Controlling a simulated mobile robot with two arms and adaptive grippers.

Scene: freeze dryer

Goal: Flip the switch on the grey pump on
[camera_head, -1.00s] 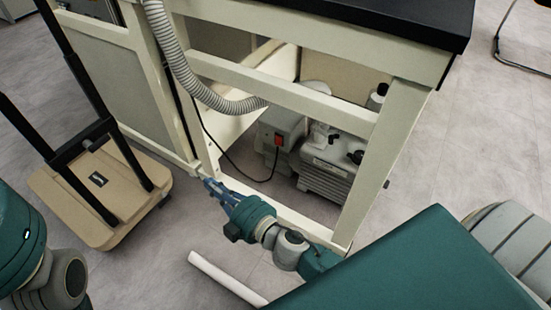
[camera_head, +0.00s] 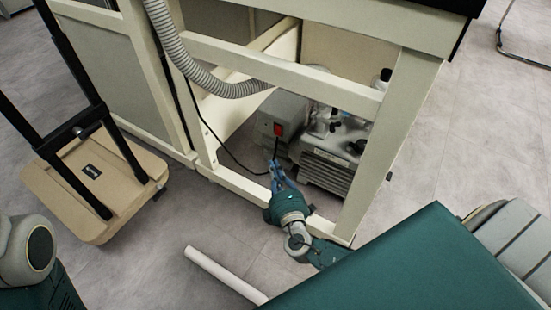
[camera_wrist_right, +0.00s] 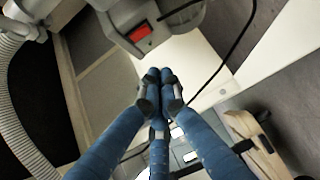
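The grey pump (camera_head: 325,160) stands on the floor inside the cream frame under the bench. A red switch (camera_head: 278,129) sits on the front of its grey box-shaped end (camera_head: 284,112). My right gripper (camera_head: 275,165) is at the frame's lower rail, below the switch in the head view and apart from it. In the right wrist view the red switch (camera_wrist_right: 139,32) is above the blue fingertips (camera_wrist_right: 160,88), which are drawn together with nothing between them. I cannot tell from the pictures whether the switch is on or off. My left gripper is out of view.
The cream frame's lower rail (camera_head: 240,188), upper rail (camera_head: 285,72) and right post (camera_head: 378,150) border the opening. A ribbed hose (camera_head: 205,80) hangs at its left, and a black cable runs by the pump. A trolley (camera_head: 75,215) stands at the left.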

